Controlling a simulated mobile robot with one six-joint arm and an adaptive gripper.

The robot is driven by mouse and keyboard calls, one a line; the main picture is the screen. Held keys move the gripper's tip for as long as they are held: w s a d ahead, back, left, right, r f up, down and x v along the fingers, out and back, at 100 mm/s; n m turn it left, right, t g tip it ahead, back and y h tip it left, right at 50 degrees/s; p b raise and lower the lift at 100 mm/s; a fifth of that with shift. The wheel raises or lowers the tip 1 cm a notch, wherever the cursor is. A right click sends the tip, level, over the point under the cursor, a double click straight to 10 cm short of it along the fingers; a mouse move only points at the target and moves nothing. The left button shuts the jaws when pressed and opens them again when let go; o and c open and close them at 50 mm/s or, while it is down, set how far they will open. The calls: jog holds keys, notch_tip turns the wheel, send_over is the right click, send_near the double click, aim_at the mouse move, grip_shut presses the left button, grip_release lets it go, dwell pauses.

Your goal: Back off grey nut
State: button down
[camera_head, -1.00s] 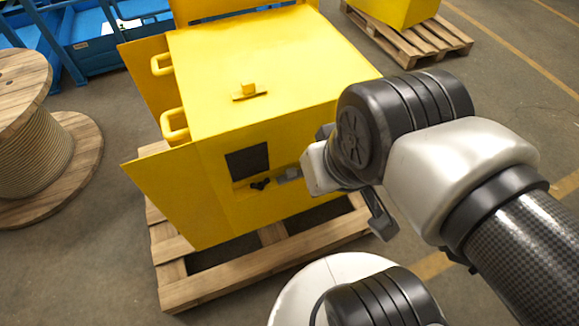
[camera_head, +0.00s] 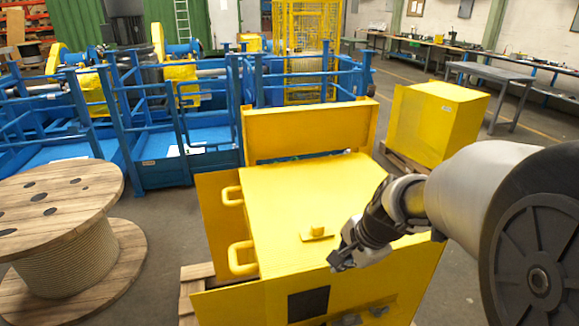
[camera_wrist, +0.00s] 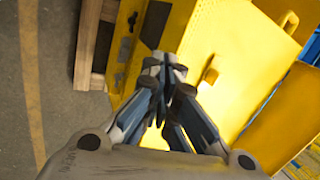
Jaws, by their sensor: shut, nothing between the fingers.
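The yellow box (camera_head: 305,215) stands on a wooden pallet, and its front face carries a dark square opening (camera_head: 308,304) and small black and grey fittings. A black fitting (camera_head: 378,311) shows low on that face, with a grey piece (camera_head: 348,319) beside it at the picture's bottom edge. The wrist view shows the black fitting (camera_wrist: 132,20) and a small grey fitting (camera_wrist: 120,80). I cannot tell for sure which is the grey nut. My gripper (camera_head: 340,262) is shut and empty, near the box's upper front edge, apart from the fittings. Its closed fingers (camera_wrist: 164,66) show in the wrist view.
A yellow handle (camera_head: 317,233) stands up from the box top. Two yellow loop handles are on its left side, and a raised yellow panel (camera_head: 310,128) is behind. A wooden cable reel (camera_head: 65,205) stands left. Another yellow box (camera_head: 437,120) is behind right.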

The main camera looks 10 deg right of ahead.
aim_at(379, 310)
jog(key=w+d+f+m+p, duration=0.1)
jog(key=w+d+f+m, duration=0.2)
jog(key=d+f+m, duration=0.35)
jog(key=w+d+f+m+p, duration=0.1)
jog(key=w+d+f+m, duration=0.2)
jog(key=d+f+m, duration=0.35)
jog(key=s+d+f+m+g+h+p, duration=0.1)
jog(key=s+d+f+m, duration=0.15)
jog(key=f, duration=0.35)
jog(key=s+d+f+m, duration=0.1)
jog(key=d+f+m, duration=0.3)
jog(key=f, duration=0.3)
jog(key=s+d+f+m+g+h+p, duration=0.1)
jog(key=s+d+f+m, duration=0.1)
jog(key=d+f+m, duration=0.3)
jog(key=w+f+b, duration=0.1)
jog(key=w+f, duration=0.1)
jog(key=f, duration=0.1)
jog(key=w+f+n+b, duration=0.1)
jog(key=w+f, duration=0.1)
jog(key=f, duration=0.2)
jog(key=w+f+n+b, duration=0.1)
jog(key=w+f+b, duration=0.1)
jog(key=f, duration=0.2)
jog(key=shift+w+a, duration=0.1)
jog(key=shift+a, duration=0.1)
